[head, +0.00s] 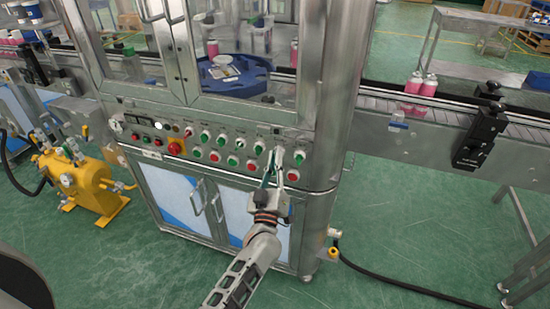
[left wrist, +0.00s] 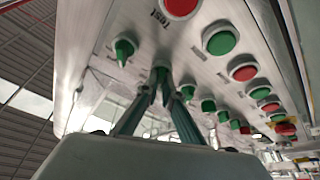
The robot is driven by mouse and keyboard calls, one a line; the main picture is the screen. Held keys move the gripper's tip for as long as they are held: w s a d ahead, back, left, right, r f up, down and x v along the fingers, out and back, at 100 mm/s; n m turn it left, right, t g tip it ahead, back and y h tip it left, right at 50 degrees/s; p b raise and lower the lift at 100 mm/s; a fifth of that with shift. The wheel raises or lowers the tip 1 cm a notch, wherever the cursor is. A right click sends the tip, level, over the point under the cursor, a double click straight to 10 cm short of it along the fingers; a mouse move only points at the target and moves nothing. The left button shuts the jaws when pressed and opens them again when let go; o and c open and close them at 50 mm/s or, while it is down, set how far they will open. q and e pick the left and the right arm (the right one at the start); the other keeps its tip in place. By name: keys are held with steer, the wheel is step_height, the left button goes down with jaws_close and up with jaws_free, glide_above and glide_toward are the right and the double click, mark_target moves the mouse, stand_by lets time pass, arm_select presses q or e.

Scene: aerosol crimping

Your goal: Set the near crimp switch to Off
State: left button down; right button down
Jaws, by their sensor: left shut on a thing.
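The control panel (head: 140,130) on the front of the steel machine carries rows of green and red controls. My left gripper (head: 275,155) is at the right part of this panel. In the left wrist view its two fingers (left wrist: 160,92) are closed around a green switch knob (left wrist: 160,74). Its pointer is partly hidden by the fingertips, so I cannot tell its setting. I cannot read a label that names it as the crimp switch. A red button (left wrist: 181,5) with the word Test beside it lies above. My right gripper is not in view.
Another green knob (left wrist: 124,50) sits close beside the held one, and a green button (left wrist: 221,38) is on the other side. A conveyor (head: 430,115) with pink bottles (head: 413,82) runs to the right. A yellow tank (head: 75,180) stands on the left floor.

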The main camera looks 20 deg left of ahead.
arm_select(q)
steer(key=shift+n, duration=0.4)
steer(key=c, duration=2.2)
jaws_free()
steer(key=shift+s, duration=0.1)
steer(key=v, duration=1.1)
steer(key=shift+s+d, duration=0.2)
steer(key=shift+s, duration=0.2)
steer(key=shift+f, duration=0.1)
